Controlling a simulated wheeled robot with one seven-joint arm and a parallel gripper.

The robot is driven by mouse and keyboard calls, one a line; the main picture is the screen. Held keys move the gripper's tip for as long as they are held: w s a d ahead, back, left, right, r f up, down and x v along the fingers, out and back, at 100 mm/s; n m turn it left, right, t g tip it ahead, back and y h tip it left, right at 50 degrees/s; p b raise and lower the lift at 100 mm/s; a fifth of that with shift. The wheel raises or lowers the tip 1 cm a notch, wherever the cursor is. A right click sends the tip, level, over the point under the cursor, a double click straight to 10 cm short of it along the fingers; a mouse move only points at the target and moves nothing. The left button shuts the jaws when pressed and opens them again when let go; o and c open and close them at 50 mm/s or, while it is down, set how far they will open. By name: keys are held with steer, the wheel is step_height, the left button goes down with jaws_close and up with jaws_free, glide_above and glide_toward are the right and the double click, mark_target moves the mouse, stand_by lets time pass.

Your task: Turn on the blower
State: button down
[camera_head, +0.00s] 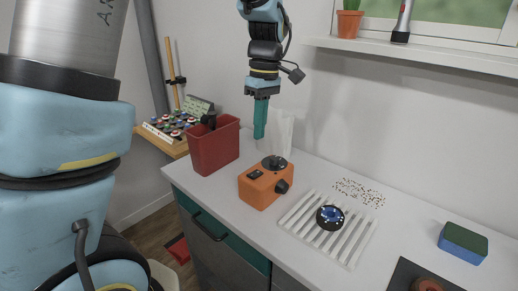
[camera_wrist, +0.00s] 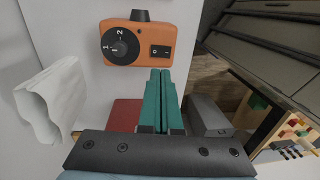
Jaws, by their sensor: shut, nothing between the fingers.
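An orange control box (camera_head: 259,192) stands on the white counter; I take it to be the blower's housing. It also shows in the wrist view (camera_wrist: 118,29), with a black dial (camera_wrist: 122,45) marked with numbers and a black rocker switch (camera_wrist: 160,51). In the head view, the switch (camera_head: 255,174) is on the box's top, beside the dial (camera_head: 273,162). I cannot tell the switch's position. My gripper (camera_head: 259,136) has teal fingers, shut and empty, pointing down above the box and apart from it. In the wrist view, the fingertips (camera_wrist: 161,71) appear just below the switch.
A red bin (camera_head: 214,152) stands left of the box. A crumpled white sheet or bag (camera_wrist: 48,100) is behind my gripper. A white slatted grille (camera_head: 345,242) with a black-and-blue round part (camera_head: 330,215) lies to the right. A blue-green block (camera_head: 463,243) is farther right.

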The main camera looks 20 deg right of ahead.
mark_target(251, 176)
steer(key=shift+w+d+r, duration=0.1)
steer(key=shift+r, duration=0.95)
steer(key=shift+w+d+r, duration=0.1)
steer(key=shift+r, duration=0.95)
steer(key=shift+f+b, duration=0.1)
steer(key=shift+b, duration=0.3)
steer(key=shift+s+a+r+b, duration=0.2)
steer(key=shift+s+a+b, duration=0.35)
steer(key=shift+b, duration=4.2)
steer(key=shift+w+a, duration=0.1)
steer(key=shift+w, duration=0.05)
steer(key=f, duration=0.4)
steer(key=a+f+p, duration=0.1)
steer(key=f, duration=0.4)
steer(key=s+f, duration=0.1)
steer(key=f, duration=0.4)
steer(key=shift+a, duration=0.25)
